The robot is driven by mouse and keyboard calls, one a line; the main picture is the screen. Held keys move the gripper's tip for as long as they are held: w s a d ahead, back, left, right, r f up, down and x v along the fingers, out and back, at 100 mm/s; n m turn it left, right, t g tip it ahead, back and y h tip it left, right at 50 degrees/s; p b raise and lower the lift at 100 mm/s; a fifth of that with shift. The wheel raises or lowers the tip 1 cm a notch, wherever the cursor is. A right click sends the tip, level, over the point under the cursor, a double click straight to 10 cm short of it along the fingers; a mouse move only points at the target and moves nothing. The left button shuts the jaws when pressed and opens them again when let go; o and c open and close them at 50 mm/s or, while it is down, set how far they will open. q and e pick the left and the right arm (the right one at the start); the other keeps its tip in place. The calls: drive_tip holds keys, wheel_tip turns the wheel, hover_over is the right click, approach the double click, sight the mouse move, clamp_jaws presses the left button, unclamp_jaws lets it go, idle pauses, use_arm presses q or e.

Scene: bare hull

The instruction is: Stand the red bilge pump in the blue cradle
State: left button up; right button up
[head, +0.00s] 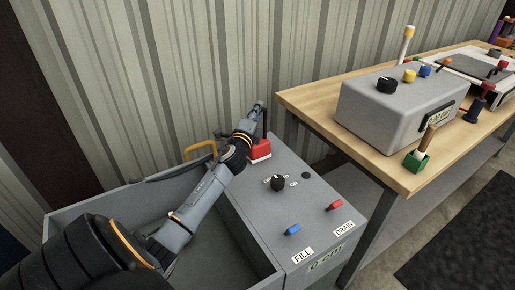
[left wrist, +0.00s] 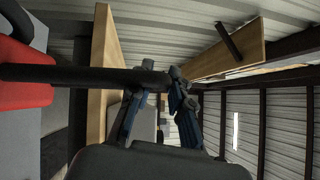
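A red block (head: 260,149) on a white base sits at the far corner of the grey console. I cannot tell whether it is the bilge pump. A black upright part shows beside it. My left gripper (head: 257,109) is just above and beside this block. In the left wrist view, a large red body (left wrist: 22,75) is at the left edge, and a black rod (left wrist: 80,75) runs from it across to the fingertips of my left gripper (left wrist: 166,82). The fingertips are close together; whether they hold the rod is unclear. I see no blue cradle. My right gripper is out of view.
An open grey tank (head: 75,213) lies under my left arm. The wooden bench (head: 318,105) at right bears a grey box (head: 388,112) and a green holder (head: 415,161).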

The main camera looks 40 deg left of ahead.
use_arm(q)
clamp_jaws()
drive_tip(key=shift+r, duration=0.15)
drive_tip(key=shift+r, duration=0.8)
drive_tip(key=s+d+r+p, duration=0.1)
drive_tip(key=s+d+r, duration=0.5)
drive_tip(key=s+r, duration=0.5)
drive_tip(key=shift+s+r, duration=0.15)
drive_tip(key=shift+s, duration=0.65)
